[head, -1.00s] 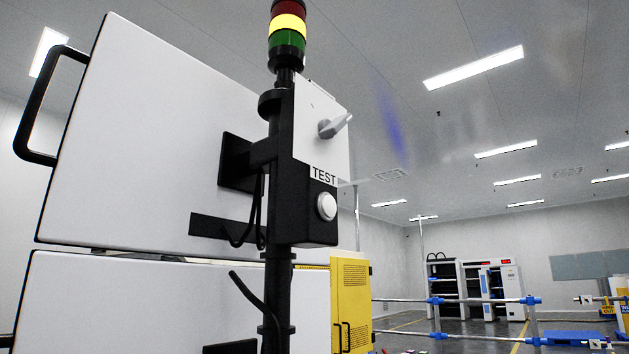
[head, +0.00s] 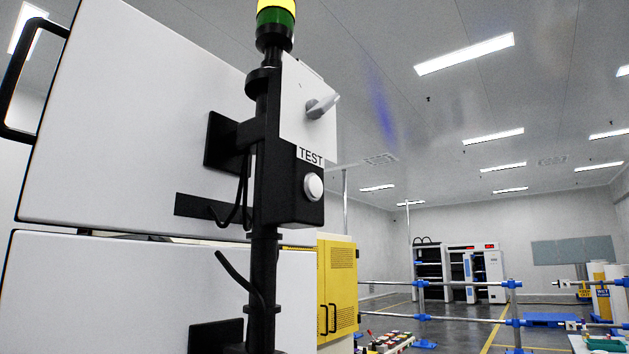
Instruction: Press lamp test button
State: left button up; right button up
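The lamp test button (head: 314,186) is a round white button on the black lower part of a control box (head: 308,210), under a "TEST" label (head: 311,156). A grey rotary knob (head: 322,106) sits above it on the white upper part. The box is fixed to a black pole (head: 264,270) carrying a stack lamp (head: 275,25); its green and lit yellow sections show, and its top is cut off by the frame. Neither of my grippers is in the head view.
Large white cabinet panels (head: 130,120) with a black handle (head: 14,80) fill the left. A yellow cabinet (head: 337,285) stands behind the pole. Rails (head: 460,286) with blue joints, shelving (head: 430,272) and open floor lie to the right.

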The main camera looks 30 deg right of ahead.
dwell(0.4)
grip_shut()
dwell(1.5)
